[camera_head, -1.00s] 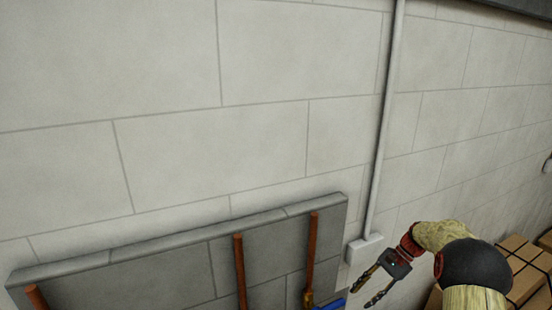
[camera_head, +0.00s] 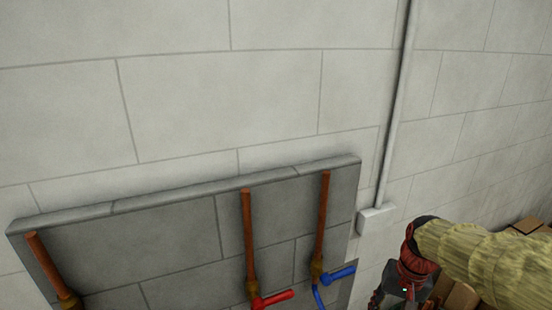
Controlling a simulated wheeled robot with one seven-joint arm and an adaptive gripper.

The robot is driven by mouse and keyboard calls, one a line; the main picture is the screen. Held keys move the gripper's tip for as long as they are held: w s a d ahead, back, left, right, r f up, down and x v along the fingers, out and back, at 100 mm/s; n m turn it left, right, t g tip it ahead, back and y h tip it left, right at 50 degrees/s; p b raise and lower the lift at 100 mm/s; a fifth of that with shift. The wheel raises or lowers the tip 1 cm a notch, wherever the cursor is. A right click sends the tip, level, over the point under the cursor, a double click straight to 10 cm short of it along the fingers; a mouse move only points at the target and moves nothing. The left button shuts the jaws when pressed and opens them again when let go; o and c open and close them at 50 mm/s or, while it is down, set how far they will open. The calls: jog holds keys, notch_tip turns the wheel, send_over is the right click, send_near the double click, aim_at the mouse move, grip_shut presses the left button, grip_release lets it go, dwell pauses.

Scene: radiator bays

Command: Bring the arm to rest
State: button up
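My gripper (camera_head: 387,300) is at the bottom right of the head view, to the right of the grey panel and below the wall box. Its black body points down and its fingers are mostly cut off by the lower frame edge, so I cannot tell how far apart they are. No held thing shows. My arm reaches in from the right edge, with a yellowish cover and a red and black wrist.
A grey tiled panel (camera_head: 170,245) on the wall carries copper pipes (camera_head: 249,240) with a red valve handle (camera_head: 272,299) and a blue valve handle (camera_head: 338,274). A white conduit (camera_head: 397,110) runs down to a box (camera_head: 376,218). Cardboard boxes (camera_head: 527,226) stand at the right.

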jog(key=s+a+f+n+t+h+b, duration=0.1)
jog(key=s+a+n+t+b, duration=0.3)
jog(key=s+a+b, duration=0.3)
jog(key=shift+s+a+f+t+b, duration=0.2)
jog(key=shift+s+t+b, duration=0.4)
jog(key=shift+s+b, duration=1.9)
jog(key=shift+s+p, duration=0.6)
